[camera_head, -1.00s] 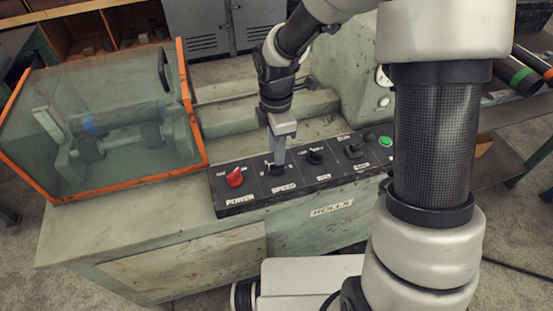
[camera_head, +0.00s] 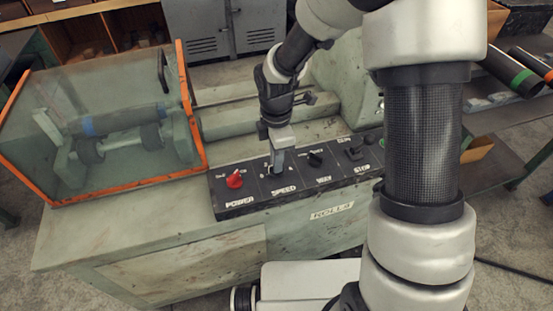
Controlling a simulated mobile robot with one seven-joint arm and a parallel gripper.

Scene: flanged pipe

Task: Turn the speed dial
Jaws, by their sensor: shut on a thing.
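The black control panel (camera_head: 235,208) runs along the front of the green machine. The speed dial (camera_head: 279,173) sits above the SPEED label, mostly hidden behind my fingers. My gripper (camera_head: 277,166) points down over it and is shut on it. The red POWER knob (camera_head: 235,180) is just to the left. Another black knob (camera_head: 315,159) is just to the right.
An orange-edged clear guard (camera_head: 110,190) stands at the left over rollers and a pipe (camera_head: 120,117). The STOP control (camera_head: 354,153) lies farther right on the panel. My own arm covers the panel's right end. Coloured pipes (camera_head: 520,72) lie on a rack at the right.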

